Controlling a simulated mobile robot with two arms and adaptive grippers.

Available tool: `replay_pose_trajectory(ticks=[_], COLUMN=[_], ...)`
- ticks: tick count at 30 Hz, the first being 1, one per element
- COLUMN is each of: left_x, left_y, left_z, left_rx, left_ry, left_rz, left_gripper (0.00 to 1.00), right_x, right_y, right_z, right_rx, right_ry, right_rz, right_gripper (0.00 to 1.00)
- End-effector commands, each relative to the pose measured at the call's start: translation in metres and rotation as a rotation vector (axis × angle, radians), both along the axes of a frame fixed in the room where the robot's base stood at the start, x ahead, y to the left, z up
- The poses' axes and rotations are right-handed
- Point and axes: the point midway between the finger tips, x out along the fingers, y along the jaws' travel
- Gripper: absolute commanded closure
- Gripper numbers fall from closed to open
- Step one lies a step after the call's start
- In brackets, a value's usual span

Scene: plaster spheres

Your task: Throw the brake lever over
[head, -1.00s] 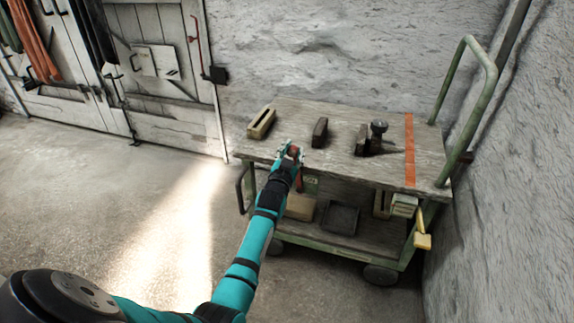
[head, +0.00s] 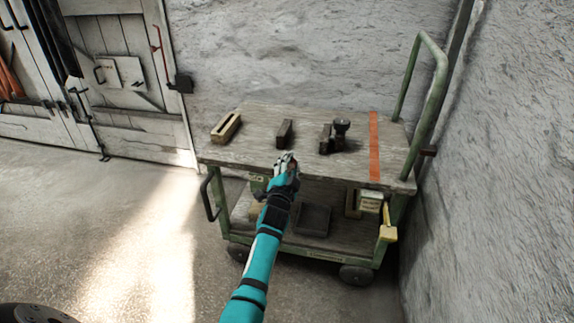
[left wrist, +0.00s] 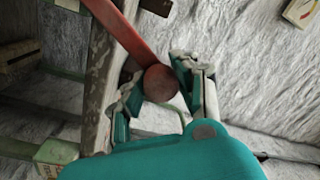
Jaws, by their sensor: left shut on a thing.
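The brake lever (left wrist: 135,40) is a red bar with a round dark red knob (left wrist: 160,82) at its end in the left wrist view. My left gripper (left wrist: 158,88) is shut on the knob, with one finger on each side. In the head view, my left gripper (head: 286,163) is at the front edge of the cart's wooden top (head: 240,147) and hides most of the lever. My right gripper is not in view.
On the cart top are a slotted wooden block (head: 226,127), a dark block (head: 284,133) and a dark knobbed tool (head: 340,132). A green handle (head: 440,75) rises at the right, near the rough wall. A yellow-handled brush (head: 387,228) hangs at the front right.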

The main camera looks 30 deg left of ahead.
Motion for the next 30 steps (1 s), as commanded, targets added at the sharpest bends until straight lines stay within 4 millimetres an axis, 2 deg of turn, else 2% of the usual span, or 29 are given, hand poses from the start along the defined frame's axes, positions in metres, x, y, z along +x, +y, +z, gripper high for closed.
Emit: replay_pose_trajectory(ticks=[14,15,20,30], left_x=[-0.0001,-0.0002,0.0,-0.0033], left_y=[-0.0026,-0.0027,-0.0023,-0.0024], left_z=[-0.0044,-0.0047,-0.0038,-0.0031], left_rx=[0.017,0.016,0.014,0.014], left_ry=[0.011,0.012,0.01,0.007], left_rz=[-0.002,-0.001,-0.001,0.0], left_gripper=[1.0,0.66,0.45,0.45], right_x=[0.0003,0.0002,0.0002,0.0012], right_y=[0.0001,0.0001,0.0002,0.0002], right_z=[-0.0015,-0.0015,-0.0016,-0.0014], right_rx=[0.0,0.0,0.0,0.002], right_ry=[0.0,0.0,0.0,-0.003], right_rz=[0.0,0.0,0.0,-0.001], right_gripper=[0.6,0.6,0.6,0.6])
